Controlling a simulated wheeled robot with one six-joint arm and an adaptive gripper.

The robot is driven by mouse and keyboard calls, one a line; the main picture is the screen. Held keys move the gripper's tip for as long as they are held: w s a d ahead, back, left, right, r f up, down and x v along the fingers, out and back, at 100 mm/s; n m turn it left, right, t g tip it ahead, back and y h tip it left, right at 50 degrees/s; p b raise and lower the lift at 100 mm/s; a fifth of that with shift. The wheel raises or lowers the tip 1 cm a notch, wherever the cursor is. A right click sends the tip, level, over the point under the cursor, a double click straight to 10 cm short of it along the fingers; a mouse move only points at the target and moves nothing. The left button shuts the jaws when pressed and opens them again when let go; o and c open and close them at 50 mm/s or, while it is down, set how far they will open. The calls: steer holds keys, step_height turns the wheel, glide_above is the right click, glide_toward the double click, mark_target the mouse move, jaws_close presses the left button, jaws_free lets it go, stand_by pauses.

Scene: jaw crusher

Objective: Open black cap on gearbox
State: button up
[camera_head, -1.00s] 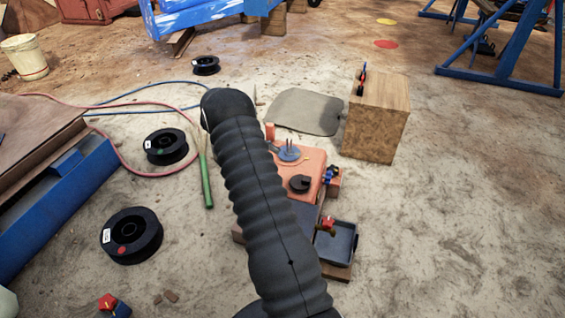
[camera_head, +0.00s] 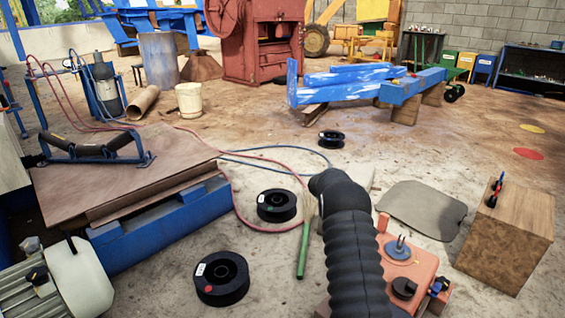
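The orange gearbox (camera_head: 423,262) sits low on the ground at the lower right, partly hidden behind my ribbed black arm. A round black cap (camera_head: 404,288) is on its top face near the front. A blue-grey round part with upright pins (camera_head: 398,248) is also on its top, farther back. My arm reaches up from the bottom edge, just left of the gearbox. My gripper does not show in this view.
Black spools (camera_head: 222,278) and a green-handled tool (camera_head: 303,250) lie left of my arm. A wooden box (camera_head: 508,238) stands right of the gearbox. A blue-framed table (camera_head: 160,225) is at left. Open floor lies beyond the grey mat (camera_head: 423,208).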

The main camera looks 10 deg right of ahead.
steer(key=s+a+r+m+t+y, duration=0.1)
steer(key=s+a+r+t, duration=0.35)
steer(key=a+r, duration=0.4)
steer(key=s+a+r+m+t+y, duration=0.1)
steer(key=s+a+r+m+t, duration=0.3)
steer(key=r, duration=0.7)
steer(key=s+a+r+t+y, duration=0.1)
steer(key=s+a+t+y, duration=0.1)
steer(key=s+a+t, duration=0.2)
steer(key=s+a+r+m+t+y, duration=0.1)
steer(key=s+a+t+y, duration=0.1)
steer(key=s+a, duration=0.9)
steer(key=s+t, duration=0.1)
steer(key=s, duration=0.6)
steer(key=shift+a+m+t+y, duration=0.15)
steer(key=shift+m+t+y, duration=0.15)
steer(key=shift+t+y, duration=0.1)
